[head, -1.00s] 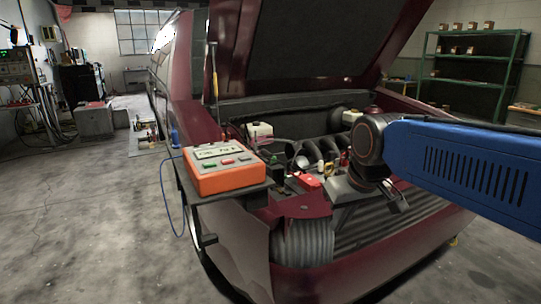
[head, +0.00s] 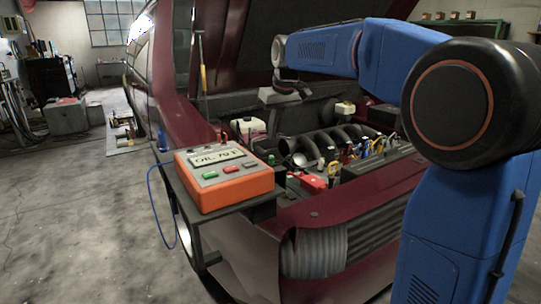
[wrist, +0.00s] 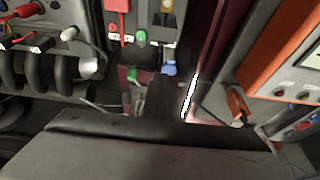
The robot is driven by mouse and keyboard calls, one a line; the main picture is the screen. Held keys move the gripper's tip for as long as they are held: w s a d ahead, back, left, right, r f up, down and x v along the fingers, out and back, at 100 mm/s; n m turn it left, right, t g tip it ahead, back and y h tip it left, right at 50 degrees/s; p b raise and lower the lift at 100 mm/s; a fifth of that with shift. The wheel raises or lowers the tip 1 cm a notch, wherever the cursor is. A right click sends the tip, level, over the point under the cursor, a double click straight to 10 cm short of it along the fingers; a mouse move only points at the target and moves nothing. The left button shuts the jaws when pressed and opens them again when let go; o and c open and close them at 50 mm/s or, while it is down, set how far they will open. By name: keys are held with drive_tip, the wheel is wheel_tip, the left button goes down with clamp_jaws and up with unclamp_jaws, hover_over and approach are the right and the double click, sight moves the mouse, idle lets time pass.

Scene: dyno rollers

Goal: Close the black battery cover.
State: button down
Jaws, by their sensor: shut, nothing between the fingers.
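My gripper (head: 280,96) is grey and shut, with nothing held. In the head view it hangs above the open engine bay, behind the orange tester and apart from the parts below. The battery area, with small dark, green and red parts (head: 281,172), lies right of the tester, low in the bay. I cannot make out the black battery cover clearly there. In the wrist view a dark upright part (wrist: 166,92) shows beyond the wide grey shape at the bottom; I cannot tell if it is the cover. Red, green and blue caps show near it.
The orange tester (head: 225,182) stands on a dark shelf at the car's front left corner. A white-capped reservoir (head: 246,127), black curved hoses (head: 340,140) and a red block (head: 312,183) fill the bay. The raised hood (head: 290,35) is overhead.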

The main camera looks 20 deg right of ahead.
wheel_tip(320, 180, down, 9)
drive_tip(key=shift+f, duration=0.15)
idle(0.9)
drive_tip(key=shift+w, duration=0.1)
